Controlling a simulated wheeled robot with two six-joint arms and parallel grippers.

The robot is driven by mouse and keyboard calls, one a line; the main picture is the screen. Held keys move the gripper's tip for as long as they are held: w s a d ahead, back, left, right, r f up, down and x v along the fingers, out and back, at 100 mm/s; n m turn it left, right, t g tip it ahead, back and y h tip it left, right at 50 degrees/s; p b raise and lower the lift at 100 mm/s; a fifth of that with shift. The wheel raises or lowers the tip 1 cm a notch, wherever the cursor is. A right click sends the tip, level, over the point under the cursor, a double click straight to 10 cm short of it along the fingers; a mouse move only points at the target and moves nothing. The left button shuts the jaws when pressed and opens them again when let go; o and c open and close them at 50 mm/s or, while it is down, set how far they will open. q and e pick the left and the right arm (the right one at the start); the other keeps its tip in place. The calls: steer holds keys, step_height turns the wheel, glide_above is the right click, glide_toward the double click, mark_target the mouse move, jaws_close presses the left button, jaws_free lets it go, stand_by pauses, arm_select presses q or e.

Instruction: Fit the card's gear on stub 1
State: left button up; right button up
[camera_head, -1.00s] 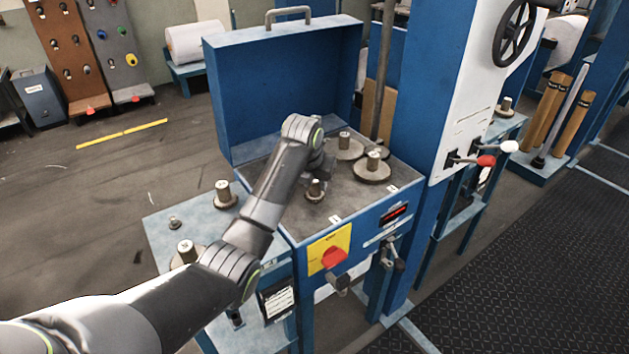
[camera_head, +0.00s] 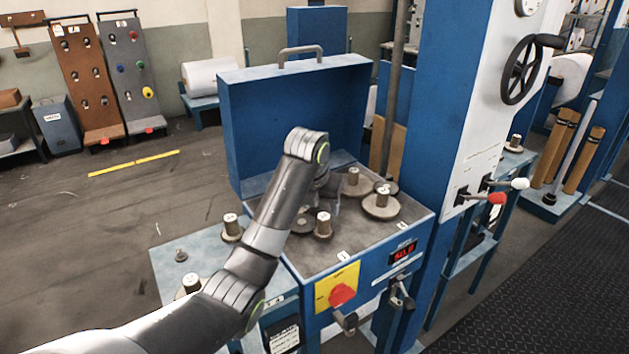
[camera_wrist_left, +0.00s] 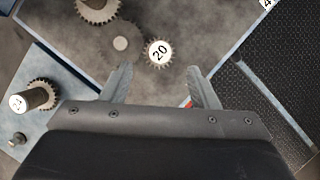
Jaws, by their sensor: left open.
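My left gripper (camera_head: 328,190) is above the blue machine's grey top. In the left wrist view its two fingers (camera_wrist_left: 157,82) are spread apart with nothing between them. A small gear with a pale hub marked 20 (camera_wrist_left: 160,52) is just beyond the fingertips; it also stands upright in the head view (camera_head: 323,224). A flat grey disc (camera_wrist_left: 123,43) lies close beside it. I cannot read which stub is 1. A white card (camera_head: 284,338) hangs in front, too small to read.
A side shelf on the left holds a gear marked 24 (camera_wrist_left: 38,97) and a small knobbed peg (camera_wrist_left: 18,138). A raised blue lid (camera_head: 290,115) stands behind the top. A blue column (camera_head: 440,130) bounds the right. A red knob (camera_head: 342,294) sits in front.

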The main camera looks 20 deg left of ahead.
arm_select(q)
steer(key=p+v, duration=1)
steer(key=v, duration=0.1)
steer(key=shift+p, duration=0.35)
steer(key=shift+f, duration=0.15)
